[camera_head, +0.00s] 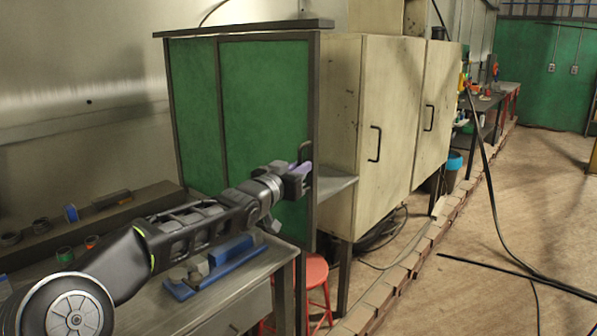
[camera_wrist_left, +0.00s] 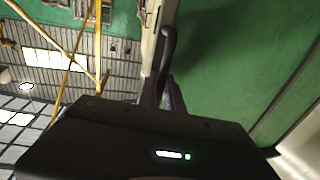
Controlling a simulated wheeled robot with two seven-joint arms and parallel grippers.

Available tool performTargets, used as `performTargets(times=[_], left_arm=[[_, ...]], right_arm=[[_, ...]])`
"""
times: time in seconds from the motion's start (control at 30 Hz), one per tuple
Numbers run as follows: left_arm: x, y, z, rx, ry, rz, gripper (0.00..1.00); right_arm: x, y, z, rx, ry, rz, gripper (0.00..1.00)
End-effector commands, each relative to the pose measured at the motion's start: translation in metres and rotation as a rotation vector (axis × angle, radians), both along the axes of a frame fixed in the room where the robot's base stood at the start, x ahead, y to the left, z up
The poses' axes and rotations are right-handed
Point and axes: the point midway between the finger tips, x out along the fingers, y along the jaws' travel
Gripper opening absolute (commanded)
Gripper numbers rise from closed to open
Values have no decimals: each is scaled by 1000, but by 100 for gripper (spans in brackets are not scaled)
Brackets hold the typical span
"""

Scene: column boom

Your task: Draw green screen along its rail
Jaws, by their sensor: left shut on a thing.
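The green screen (camera_head: 262,95) is a dark-framed panel cabinet front with two green panels, left of centre in the head view. A dark handle (camera_head: 305,152) stands near its right edge. My left gripper (camera_head: 303,172) is at that edge, shut on the handle, just below its top. In the left wrist view the handle (camera_wrist_left: 168,52) rises between the fingers, with the green panel (camera_wrist_left: 235,50) to its right. The gripper's fingertips are partly hidden by the wrist body. The rail cannot be clearly made out. My right gripper is not in view.
A workbench (camera_head: 240,290) with a blue tool (camera_head: 215,268) lies below my left arm. A red stool (camera_head: 316,275) stands under the screen's right side. Cream cabinets (camera_head: 385,125) stand to the right. A black cable (camera_head: 490,200) crosses the open floor.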

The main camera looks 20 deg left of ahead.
Motion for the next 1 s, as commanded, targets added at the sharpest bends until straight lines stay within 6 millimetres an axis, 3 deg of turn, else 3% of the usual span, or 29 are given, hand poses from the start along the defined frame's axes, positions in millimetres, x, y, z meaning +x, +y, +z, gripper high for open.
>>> performTargets(times=[0.2,0.23,0.5,0.8,1.0], left_arm=[[0,0,0,-1,1,0,0],[0,0,0,-1,1,0,12],[0,0,0,-1,0,0,32],[-2,1,1,0,-1,1,32],[-22,5,1,3,-1,3,32]], right_arm=[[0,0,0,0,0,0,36],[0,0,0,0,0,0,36],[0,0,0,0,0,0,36],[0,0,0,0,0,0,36],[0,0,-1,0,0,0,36]])
